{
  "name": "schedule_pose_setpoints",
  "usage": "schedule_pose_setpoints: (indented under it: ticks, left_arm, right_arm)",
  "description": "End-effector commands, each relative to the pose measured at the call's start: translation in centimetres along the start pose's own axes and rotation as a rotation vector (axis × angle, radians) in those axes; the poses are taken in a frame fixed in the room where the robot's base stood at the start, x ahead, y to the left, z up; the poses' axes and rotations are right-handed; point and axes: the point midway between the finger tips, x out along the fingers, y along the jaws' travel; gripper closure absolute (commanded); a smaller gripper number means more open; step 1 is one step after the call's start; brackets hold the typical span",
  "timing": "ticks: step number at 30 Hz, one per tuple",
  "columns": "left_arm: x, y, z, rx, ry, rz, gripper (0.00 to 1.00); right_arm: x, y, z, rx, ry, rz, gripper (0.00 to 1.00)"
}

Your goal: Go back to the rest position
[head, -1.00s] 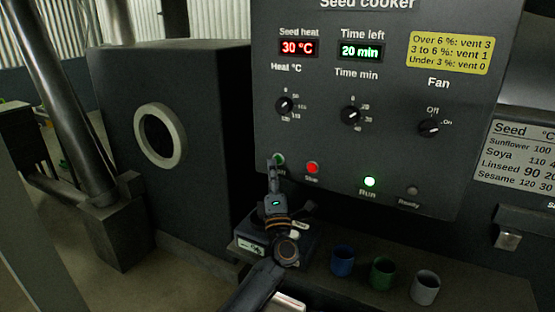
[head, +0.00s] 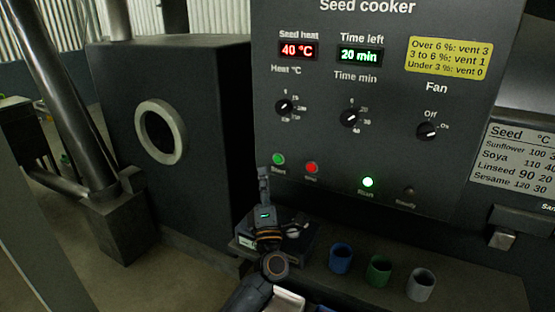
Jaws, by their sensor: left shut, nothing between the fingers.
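My left gripper (head: 263,178) is shut and empty. It points up in front of the lower left corner of the Seed cooker panel (head: 390,85), just left of and below the green Start button (head: 278,159). The Start button is fully in sight. The red Stop button (head: 311,168) is to its right. The green Run lamp (head: 368,182) is lit and the Ready lamp (head: 409,191) is dark. The seed heat display (head: 298,50) reads 40 °C and the time left display (head: 361,56) reads 20 min. My right gripper is not in view.
A shelf (head: 460,290) below the panel holds a blue cup (head: 341,258), a green cup (head: 378,270) and a grey cup (head: 421,284). A small dark device (head: 300,245) sits behind my left wrist. A dark housing with a round port (head: 160,133) stands left of the panel.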

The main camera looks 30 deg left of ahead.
Motion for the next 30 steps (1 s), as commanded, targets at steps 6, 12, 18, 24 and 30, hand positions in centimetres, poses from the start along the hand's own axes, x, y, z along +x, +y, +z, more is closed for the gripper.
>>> schedule_pose_setpoints:
  ticks: [6, 12, 18, 24, 30]
  left_arm:
    - [0.0, 0.0, 0.0, 0.000, 0.000, 0.000, 1.00]
    - [0.0, 0.0, 0.0, 0.000, 0.000, 0.000, 1.00]
    - [-0.2, 0.0, 0.4, 0.009, -0.022, -0.003, 1.00]
    - [-4.8, 0.1, 5.6, 0.150, -0.326, -0.038, 1.00]
    - [-15.8, -1.2, 11.2, 0.456, -0.830, -0.115, 1.00]
  right_arm:
    - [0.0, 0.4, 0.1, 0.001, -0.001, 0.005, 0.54]
    - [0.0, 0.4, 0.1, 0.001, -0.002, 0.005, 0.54]
    - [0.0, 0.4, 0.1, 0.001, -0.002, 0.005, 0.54]
    - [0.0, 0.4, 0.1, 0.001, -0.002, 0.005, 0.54]
    - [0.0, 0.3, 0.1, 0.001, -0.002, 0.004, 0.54]
